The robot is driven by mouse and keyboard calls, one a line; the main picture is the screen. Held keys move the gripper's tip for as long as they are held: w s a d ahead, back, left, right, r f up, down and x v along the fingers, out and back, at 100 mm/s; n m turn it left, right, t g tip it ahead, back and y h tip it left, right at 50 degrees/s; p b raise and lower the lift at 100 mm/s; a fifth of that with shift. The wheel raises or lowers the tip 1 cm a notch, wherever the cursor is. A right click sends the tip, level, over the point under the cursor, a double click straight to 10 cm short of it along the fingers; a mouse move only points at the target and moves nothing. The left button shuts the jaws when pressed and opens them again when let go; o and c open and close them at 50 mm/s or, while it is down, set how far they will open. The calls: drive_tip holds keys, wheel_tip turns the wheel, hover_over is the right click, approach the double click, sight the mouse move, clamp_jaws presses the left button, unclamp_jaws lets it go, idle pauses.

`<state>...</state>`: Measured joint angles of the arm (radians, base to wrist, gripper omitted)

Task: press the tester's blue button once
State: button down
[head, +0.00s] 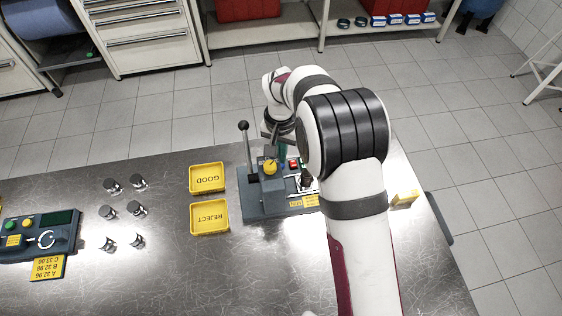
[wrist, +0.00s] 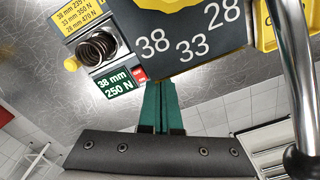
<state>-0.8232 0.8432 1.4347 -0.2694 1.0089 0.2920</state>
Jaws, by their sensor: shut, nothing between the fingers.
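The tester (head: 252,205) is a dark grey machine near the back edge of the metal table, with a yellow knob (head: 270,167) and a tall lever. In the wrist view its dial plate (wrist: 205,42), marked 38, 33 and 28, sits beside a coiled spring (wrist: 97,47) and a green display (wrist: 117,83) reading 38 mm 250 N. A small red part (wrist: 140,74) is beside the display. I see no blue button in either view. My gripper (wrist: 161,84) has its green fingers shut and empty, in front of the dial plate. The arm hides part of the tester in the head view.
The lever (wrist: 297,75) rises close to the right of my gripper. Yellow GOOD (head: 207,191) and REJECT (head: 192,230) trays stand left of the tester. Several metal parts (head: 135,208) and a panel with green and yellow buttons (head: 60,240) are farther left. The front middle of the table is clear.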

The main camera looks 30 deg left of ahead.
drive_tip(key=shift+f, duration=0.1)
idle(0.3)
drive_tip(key=shift+f, duration=1.35)
drive_tip(key=shift+r, duration=3.05)
